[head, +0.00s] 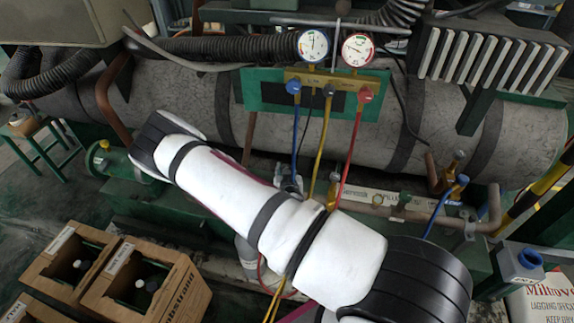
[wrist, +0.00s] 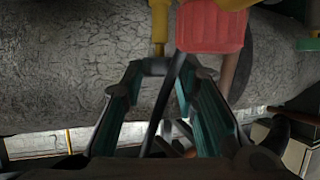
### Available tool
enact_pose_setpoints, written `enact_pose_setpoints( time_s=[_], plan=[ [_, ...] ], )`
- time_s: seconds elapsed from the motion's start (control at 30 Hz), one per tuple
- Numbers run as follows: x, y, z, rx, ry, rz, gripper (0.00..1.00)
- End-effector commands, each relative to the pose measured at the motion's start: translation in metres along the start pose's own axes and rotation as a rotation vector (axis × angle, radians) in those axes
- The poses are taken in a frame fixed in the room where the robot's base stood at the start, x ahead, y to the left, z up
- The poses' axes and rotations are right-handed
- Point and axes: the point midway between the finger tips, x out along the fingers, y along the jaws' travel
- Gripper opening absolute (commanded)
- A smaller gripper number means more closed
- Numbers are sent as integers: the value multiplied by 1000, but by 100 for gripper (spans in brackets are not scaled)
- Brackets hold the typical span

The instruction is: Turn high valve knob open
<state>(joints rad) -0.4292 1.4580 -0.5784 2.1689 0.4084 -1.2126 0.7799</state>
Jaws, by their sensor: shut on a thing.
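The red knob (head: 365,95) is at the right end of the brass manifold (head: 335,80), under the red-rimmed gauge (head: 357,50). In the head view nothing touches this knob, and a red hose runs down below it. A ribbed red part, apparently the same knob (wrist: 210,25), fills the top of the wrist view, just above the fingertips and apart from them. My gripper (wrist: 174,68) shows in the wrist view with its fingers drawn together around a thin dark strip (wrist: 166,100), whose identity I cannot tell.
A blue knob (head: 294,87) and blue-rimmed gauge (head: 313,45) are on the manifold's left. Blue, yellow and red hoses hang below. A large grey tank (head: 210,100) lies behind. Wooden crates with bottles (head: 170,290) stand at lower left.

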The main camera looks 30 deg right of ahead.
Motion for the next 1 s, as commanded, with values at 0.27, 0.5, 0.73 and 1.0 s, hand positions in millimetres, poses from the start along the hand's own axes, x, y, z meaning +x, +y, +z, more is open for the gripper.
enact_pose_setpoints(
  time_s=[0.27,0.5,0.73,1.0],
  plan=[
    [-4,10,-5,-95,2,-232,0],
    [-1,13,-5,-164,4,-398,0],
    [2,13,-5,-208,7,-500,0],
    [4,12,-5,-229,7,-548,0]
  ],
)
